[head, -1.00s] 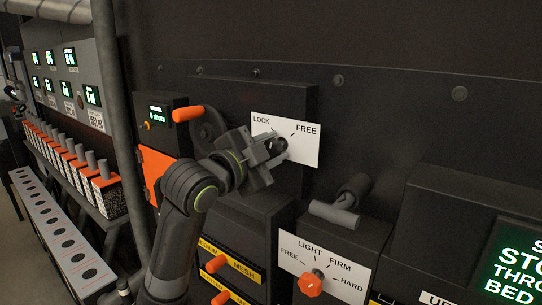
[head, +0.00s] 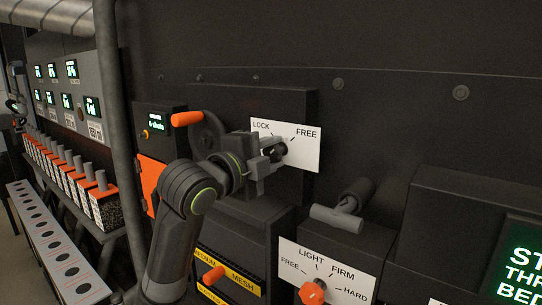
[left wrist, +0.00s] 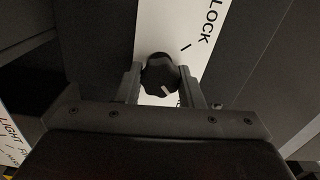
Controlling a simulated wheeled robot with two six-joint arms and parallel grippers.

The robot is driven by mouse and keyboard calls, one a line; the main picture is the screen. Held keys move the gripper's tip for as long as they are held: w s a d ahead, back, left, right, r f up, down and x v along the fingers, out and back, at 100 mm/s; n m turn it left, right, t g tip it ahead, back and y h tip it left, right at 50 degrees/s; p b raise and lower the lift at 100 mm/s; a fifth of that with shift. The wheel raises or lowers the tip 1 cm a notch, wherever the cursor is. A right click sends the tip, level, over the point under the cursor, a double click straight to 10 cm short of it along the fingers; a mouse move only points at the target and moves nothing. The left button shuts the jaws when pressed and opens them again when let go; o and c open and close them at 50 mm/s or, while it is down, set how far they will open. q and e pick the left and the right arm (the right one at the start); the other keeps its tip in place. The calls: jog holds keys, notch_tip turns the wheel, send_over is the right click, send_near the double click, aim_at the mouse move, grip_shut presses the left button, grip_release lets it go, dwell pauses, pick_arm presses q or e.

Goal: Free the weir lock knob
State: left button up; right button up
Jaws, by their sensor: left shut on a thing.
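The weir lock knob (left wrist: 160,74) is black and sits on a white plate (head: 305,148) marked LOCK and FREE. In the left wrist view it lies between the two fingers of my left gripper (left wrist: 162,88), which is shut on it. A short pale mark shows on the knob's lower right part in that view, away from the LOCK tick. The LOCK word shows there; the FREE word is hidden. In the head view my left gripper (head: 276,152) reaches the knob from the left and covers much of it. My right gripper is not in view.
Below are a red selector knob (head: 312,292) on a FREE, LIGHT, FIRM, HARD plate and a grey T-handle (head: 340,215). An orange-handled crank (head: 187,119) stands close behind my left arm. A vertical pipe (head: 122,130) rises farther left.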

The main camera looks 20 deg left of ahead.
pick_arm(q)
jog(key=o, duration=1)
jog(key=b+v, duration=0.9)
jog(key=v, duration=0.8)
jog(key=shift+s, duration=0.2)
jog(key=shift+a, duration=0.1)
